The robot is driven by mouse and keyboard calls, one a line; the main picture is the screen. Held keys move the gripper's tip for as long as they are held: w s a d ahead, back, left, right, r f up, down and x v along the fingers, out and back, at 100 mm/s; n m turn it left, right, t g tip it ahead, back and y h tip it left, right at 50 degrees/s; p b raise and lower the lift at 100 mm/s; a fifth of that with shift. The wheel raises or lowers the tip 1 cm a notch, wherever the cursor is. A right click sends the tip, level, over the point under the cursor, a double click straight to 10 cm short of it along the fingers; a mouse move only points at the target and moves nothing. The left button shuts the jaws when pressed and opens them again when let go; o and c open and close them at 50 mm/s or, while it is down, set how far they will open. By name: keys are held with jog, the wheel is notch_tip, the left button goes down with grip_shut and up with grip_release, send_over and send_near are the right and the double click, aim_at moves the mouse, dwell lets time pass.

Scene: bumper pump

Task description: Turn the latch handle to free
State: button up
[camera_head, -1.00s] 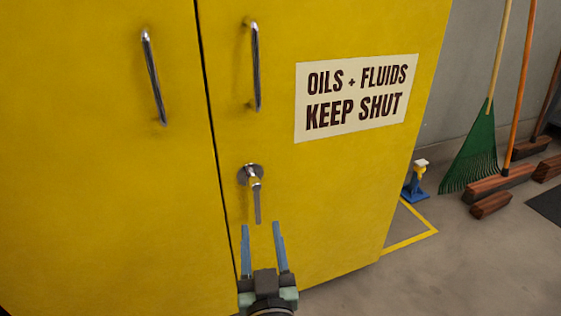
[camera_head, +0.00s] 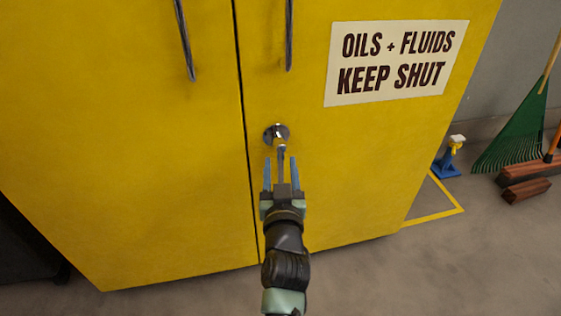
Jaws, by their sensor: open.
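The latch handle (camera_head: 281,150) is a small metal lever on a round metal plate (camera_head: 276,134), on the right door (camera_head: 330,180) of a yellow cabinet, near the seam between the doors. The lever hangs down. My gripper (camera_head: 281,164) is open, with its two blue fingers pointing up toward the latch. The lever's lower end shows between the fingers, one finger to each side. I cannot tell whether either finger touches it. The lever's tip is partly hidden by my gripper.
Long metal pull handles (camera_head: 185,42) and (camera_head: 289,36) are above the latch. A sign (camera_head: 397,62) is on the right door. A blue and yellow object (camera_head: 449,158), a green rake (camera_head: 515,128) and brooms (camera_head: 528,190) stand at right. Floor at front right is clear.

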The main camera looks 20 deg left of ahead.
jog(key=shift+x, duration=1)
jog(key=shift+d, duration=0.1)
grip_shut()
dwell(0.7)
